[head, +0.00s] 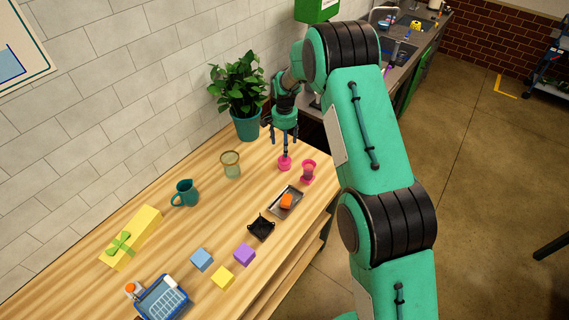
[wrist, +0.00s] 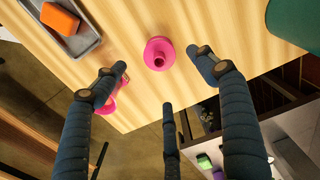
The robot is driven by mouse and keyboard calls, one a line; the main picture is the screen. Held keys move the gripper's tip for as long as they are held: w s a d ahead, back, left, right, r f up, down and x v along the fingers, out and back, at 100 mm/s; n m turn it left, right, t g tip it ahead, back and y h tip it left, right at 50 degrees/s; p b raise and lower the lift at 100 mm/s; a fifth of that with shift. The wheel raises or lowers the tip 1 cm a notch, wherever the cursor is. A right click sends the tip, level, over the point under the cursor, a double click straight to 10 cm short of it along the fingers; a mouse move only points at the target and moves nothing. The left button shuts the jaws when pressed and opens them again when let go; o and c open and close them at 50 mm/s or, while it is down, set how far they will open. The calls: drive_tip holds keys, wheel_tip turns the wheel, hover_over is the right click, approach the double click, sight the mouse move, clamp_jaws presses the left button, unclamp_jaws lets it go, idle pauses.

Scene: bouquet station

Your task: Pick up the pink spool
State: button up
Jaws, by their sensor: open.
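Two pink things stand near the far right end of the wooden table. One is waisted with wide ends, most like the pink spool (head: 308,171); in the wrist view it is mostly hidden behind the left finger. The other is a round-based pink piece with a narrow hollow neck (head: 285,163), clear in the wrist view (wrist: 158,54). My gripper (head: 284,146) points down, open and empty, above the round-based piece and left of the waisted one. In the wrist view its fingers (wrist: 160,82) are spread; I cannot tell whether any touches something.
A tray (head: 275,211) with an orange block (head: 287,201) lies nearby, beside a black holder (head: 261,227). A glass (head: 231,165) and potted plant (head: 246,124) stand to the left, near the wall. The table's edge (head: 334,190) is close to the pink things.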

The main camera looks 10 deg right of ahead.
sight(284, 162)
wheel_tip(284, 162, down, 7)
drive_tip(key=shift+r+p, duration=0.2)
drive_tip(key=shift+p, duration=0.1)
drive_tip(key=shift+f, duration=0.15)
drive_tip(key=shift+f+p, duration=0.5)
drive_tip(key=shift+f, duration=1.95)
drive_tip(key=c, duration=1.3)
